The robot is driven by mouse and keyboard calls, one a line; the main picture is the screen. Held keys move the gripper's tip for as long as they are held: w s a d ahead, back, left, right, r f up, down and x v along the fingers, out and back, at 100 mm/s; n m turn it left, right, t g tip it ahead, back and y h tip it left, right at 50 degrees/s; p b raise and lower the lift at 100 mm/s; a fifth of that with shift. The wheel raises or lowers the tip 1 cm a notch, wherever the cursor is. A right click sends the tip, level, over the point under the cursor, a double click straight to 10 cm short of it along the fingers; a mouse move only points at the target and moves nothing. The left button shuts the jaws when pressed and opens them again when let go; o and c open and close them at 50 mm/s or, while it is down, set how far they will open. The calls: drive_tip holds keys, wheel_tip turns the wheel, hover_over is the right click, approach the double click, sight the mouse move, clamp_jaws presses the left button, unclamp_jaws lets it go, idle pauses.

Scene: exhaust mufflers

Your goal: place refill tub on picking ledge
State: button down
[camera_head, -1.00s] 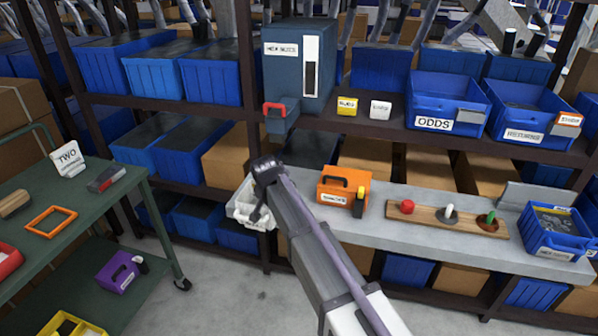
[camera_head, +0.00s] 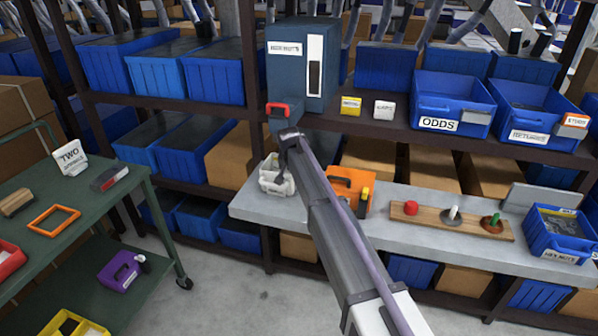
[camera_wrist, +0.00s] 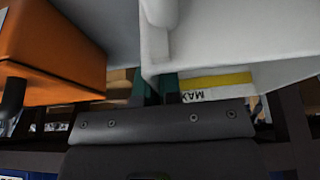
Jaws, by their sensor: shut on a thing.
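The white refill tub (camera_head: 272,180) is at the left end of the grey picking ledge (camera_head: 420,248). In the wrist view the tub's white wall (camera_wrist: 235,35) fills the upper right. My gripper (camera_head: 284,176) reaches down to the tub from the end of my arm and is shut on its wall. Its teal fingers (camera_wrist: 156,88) show below the tub's edge in the wrist view. My arm hides part of the tub and ledge, and I cannot tell whether the tub touches the ledge.
An orange box (camera_head: 350,187) stands just right of the tub. A wooden board (camera_head: 440,218) with coloured knobs and a blue bin (camera_head: 558,232) lie further right. A blue-grey dispenser (camera_head: 300,62) sits above on the upper shelf. A green cart (camera_head: 100,210) stands left.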

drive_tip(key=shift+w+f+b, duration=0.25)
drive_tip(key=shift+f+b, duration=0.3)
drive_tip(key=shift+r, duration=0.3)
drive_tip(key=c, duration=1.8)
unclamp_jaws()
drive_tip(key=shift+f, duration=0.25)
drive_tip(key=o, duration=0.5)
drive_tip(key=shift+r, duration=0.1)
drive_tip(key=shift+s+r+p, duration=0.1)
drive_tip(key=shift+r+p, duration=0.3)
drive_tip(key=shift+p, duration=0.1)
drive_tip(key=p+v, duration=1.1)
drive_tip(key=shift+s+r, duration=0.2)
drive_tip(key=shift+r, duration=0.15)
drive_tip(key=shift+f, duration=0.2)
